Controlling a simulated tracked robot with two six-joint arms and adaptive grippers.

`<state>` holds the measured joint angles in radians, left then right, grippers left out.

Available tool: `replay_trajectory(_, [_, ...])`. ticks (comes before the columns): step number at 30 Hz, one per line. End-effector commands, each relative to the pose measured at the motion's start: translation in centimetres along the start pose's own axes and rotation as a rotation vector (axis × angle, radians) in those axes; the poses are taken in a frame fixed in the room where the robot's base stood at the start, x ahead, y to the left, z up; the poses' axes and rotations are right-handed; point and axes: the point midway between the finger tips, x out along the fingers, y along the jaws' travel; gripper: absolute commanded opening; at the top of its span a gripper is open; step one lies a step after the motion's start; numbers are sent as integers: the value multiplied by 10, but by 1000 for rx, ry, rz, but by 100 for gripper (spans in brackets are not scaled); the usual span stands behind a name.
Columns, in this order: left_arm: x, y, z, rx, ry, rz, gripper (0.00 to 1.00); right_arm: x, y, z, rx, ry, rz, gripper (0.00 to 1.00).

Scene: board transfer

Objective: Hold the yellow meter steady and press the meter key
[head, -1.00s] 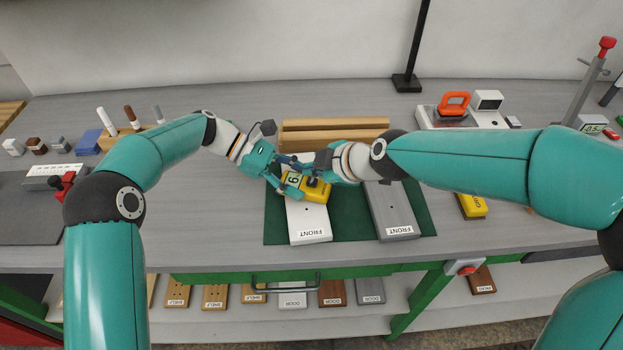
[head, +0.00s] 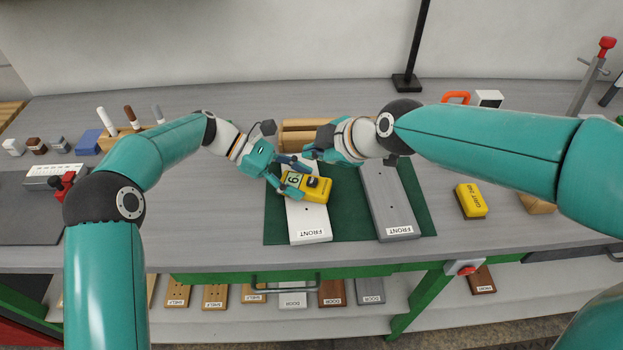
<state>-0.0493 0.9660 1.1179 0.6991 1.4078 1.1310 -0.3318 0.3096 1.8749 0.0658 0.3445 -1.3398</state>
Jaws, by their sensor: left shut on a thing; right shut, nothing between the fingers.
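The yellow meter (head: 318,190) lies across the white FRONT board (head: 309,224) on the green mat (head: 350,222). Its pale display shows a figure, and a dark key (head: 312,182) shows on its top face. My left gripper (head: 285,188) is shut on the meter's left end. My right gripper (head: 308,156) is shut and empty, just above and behind the meter, apart from the key. Its fingertips are small and partly hidden by its own body.
A grey FRONT board (head: 392,208) lies on the right of the mat. A yellow grit block (head: 470,200) sits further right. The bench in front of the mat is clear.

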Motion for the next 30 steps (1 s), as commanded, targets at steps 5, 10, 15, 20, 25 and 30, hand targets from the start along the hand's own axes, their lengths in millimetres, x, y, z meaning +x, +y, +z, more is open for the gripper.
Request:
replay_trajectory(5, [1, 0, -2, -2, 2, -2, 39, 0, 0, 0, 0, 0, 0, 0])
replay_trajectory(10, [1, 0, -2, -2, 2, -2, 39, 0, 0, 0, 0, 0, 0, 0])
replay_trajectory(15, [1, 0, -2, -2, 2, -2, 65, 0, 0, 0, 0, 0, 0, 0])
replay_trajectory(20, [0, 0, -1, -1, 1, -1, 87, 0, 0, 0, 0, 0, 0, 0])
replay_trajectory(25, [0, 0, 0, -1, 1, 0, 87, 0, 0, 0, 0, 0, 0, 0])
replay_trajectory(30, [-1, 0, 0, 0, 0, 1, 87, 0, 0, 0, 0, 0, 0, 0])
